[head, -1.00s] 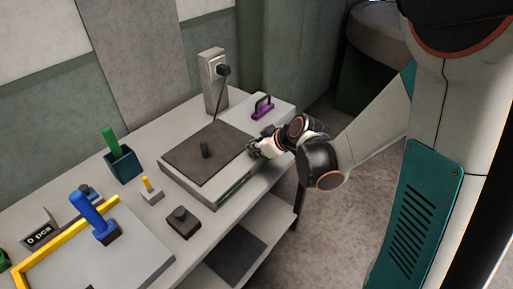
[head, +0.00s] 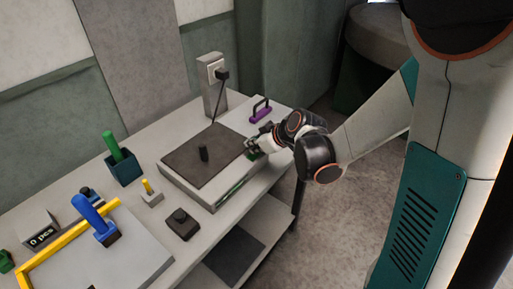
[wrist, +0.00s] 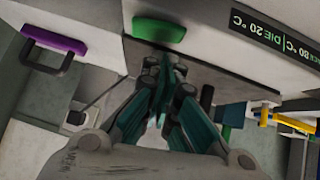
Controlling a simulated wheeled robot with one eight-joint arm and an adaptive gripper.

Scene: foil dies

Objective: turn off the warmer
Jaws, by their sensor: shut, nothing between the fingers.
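The warmer (head: 187,191) is a flat pale box with a dark top plate, and a small black die (head: 204,153) stands on the plate. A cord runs from it to the wall-side socket post. My gripper (head: 251,147) is at the warmer's right end. In the wrist view my gripper (wrist: 164,72) is shut and empty, with its fingertips just below a lit green switch (wrist: 160,30) on the warmer's side. Whether they touch it I cannot tell. A dark display (wrist: 268,28) beside the switch reads 80 °C and DIE 20 °C, partly cut off.
A socket post (head: 212,85) stands at the back. A dark button box (head: 182,224), a yellow-pegged block (head: 150,192), a green-handled tool in a holder (head: 123,168) and a blue-handled stamp (head: 93,218) stand left.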

